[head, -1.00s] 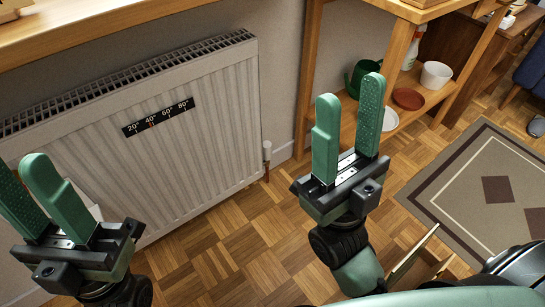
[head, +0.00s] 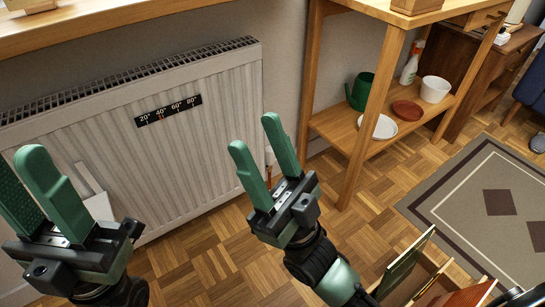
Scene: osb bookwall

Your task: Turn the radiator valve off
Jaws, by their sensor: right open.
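The white radiator (head: 200,150) stands against the wall at the left in the head view. Its small pale valve (head: 269,155) is at the radiator's lower right edge, above a short copper-coloured pipe. The valve is partly hidden behind the fingers of my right gripper (head: 255,134). The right gripper is open and empty, its green fingers pointing up in front of the valve; whether they touch it I cannot tell. My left gripper (head: 20,165) is at the left edge, its green fingers apart and empty in front of the radiator.
A wooden shelf (head: 345,150) stands right of the radiator, holding a green watering can (head: 360,92), plates and a white pot (head: 435,89). A wooden ledge (head: 130,30) overhangs the radiator. A wooden crate with thin panels (head: 405,265) is at lower right, near a rug (head: 465,205).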

